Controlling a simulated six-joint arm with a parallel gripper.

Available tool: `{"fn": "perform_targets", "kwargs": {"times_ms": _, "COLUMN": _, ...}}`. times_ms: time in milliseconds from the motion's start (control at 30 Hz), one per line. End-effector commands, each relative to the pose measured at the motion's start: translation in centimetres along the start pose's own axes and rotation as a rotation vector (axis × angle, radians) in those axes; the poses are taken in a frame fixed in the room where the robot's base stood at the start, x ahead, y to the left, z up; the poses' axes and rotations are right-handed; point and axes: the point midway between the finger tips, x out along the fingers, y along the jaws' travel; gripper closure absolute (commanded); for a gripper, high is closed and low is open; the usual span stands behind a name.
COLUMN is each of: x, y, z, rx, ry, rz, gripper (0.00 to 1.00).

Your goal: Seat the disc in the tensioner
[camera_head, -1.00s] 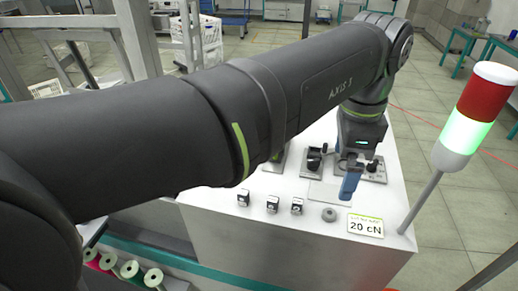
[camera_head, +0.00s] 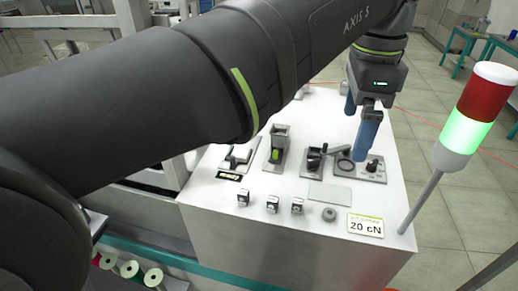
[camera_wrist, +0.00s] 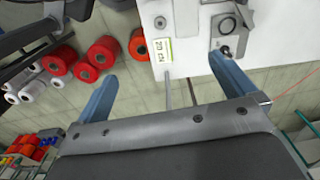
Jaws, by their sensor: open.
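A small grey disc (camera_head: 330,214) with a darker centre lies flat on the white table, left of the 20 cN sign; it also shows in the wrist view (camera_wrist: 160,22). A metal plate with a ring, a lever and a black knob (camera_head: 373,171) looks like the tensioner, though I cannot be sure. It is partly seen in the wrist view (camera_wrist: 226,25). My gripper (camera_head: 358,130) hangs above the table's right-hand back part, fingers pointing down, open and empty. In the wrist view its blue fingers (camera_wrist: 163,68) are wide apart with nothing between them.
The 20 cN sign (camera_head: 366,225) stands by the front right corner. A black-clamp fixture (camera_head: 314,160) and a green-and-grey fixture (camera_head: 277,150) stand farther back. A signal lamp (camera_head: 468,130) rises at the right.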

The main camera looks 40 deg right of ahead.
Motion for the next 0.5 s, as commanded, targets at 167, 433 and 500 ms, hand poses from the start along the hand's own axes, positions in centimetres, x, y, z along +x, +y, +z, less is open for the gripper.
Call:
{"fn": "perform_targets", "kwargs": {"times_ms": 167, "x": -1.14, "y": 0.01, "z": 0.01, "rx": 0.000, "ry": 0.000, "rz": 0.000, "gripper": 0.00}}
{"fn": "perform_targets", "kwargs": {"times_ms": 433, "x": -1.21, "y": 0.03, "z": 0.02, "rx": 0.000, "ry": -0.001, "rz": 0.001, "gripper": 0.06}}
{"fn": "perform_targets", "kwargs": {"times_ms": 500, "x": -1.20, "y": 0.03, "z": 0.02, "rx": 0.000, "ry": -0.001, "rz": 0.001, "gripper": 0.20}}
